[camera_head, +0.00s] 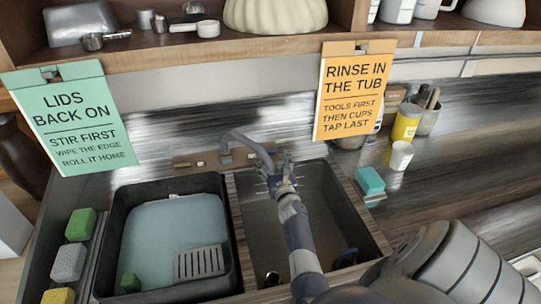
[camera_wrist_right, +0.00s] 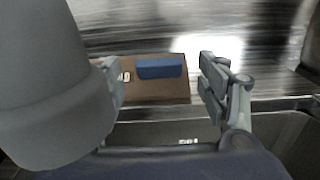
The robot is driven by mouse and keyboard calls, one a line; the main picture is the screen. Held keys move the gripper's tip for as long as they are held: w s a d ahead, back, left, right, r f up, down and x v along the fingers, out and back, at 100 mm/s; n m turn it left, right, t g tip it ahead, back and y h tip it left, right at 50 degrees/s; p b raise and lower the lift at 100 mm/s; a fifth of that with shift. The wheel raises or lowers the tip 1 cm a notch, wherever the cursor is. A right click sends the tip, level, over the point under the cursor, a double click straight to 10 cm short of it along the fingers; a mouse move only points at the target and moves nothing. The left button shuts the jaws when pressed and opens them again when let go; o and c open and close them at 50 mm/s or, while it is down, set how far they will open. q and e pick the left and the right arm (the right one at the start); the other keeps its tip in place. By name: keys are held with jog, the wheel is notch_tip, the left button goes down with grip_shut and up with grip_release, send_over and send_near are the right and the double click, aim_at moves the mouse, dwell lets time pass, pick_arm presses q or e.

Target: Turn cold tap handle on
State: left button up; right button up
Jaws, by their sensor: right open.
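A grey-blue curved tap spout (camera_head: 245,142) rises from a brown mounting plate (camera_head: 195,160) behind the sink. My right gripper (camera_head: 279,180) is at the tap's right side, over the right basin. In the right wrist view, my right gripper (camera_wrist_right: 160,88) is open, with one finger on each side of a blue bar (camera_wrist_right: 160,68), which looks like the cold tap handle. The bar lies lengthwise across the gap on the brown plate (camera_wrist_right: 155,92). I cannot tell whether a finger touches it. My left gripper is not in view.
A black tub (camera_head: 118,235) of water fills the left basin; the right basin (camera_head: 335,210) is beside it. Several sponges, including a green one (camera_head: 80,224), lie at left. Signs hang above.

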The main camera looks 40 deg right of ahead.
aim_at(268, 152)
jog(key=shift+x, duration=1.4)
jog(key=shift+a, duration=0.1)
jog(key=shift+c, duration=0.3)
jog(key=c, duration=1)
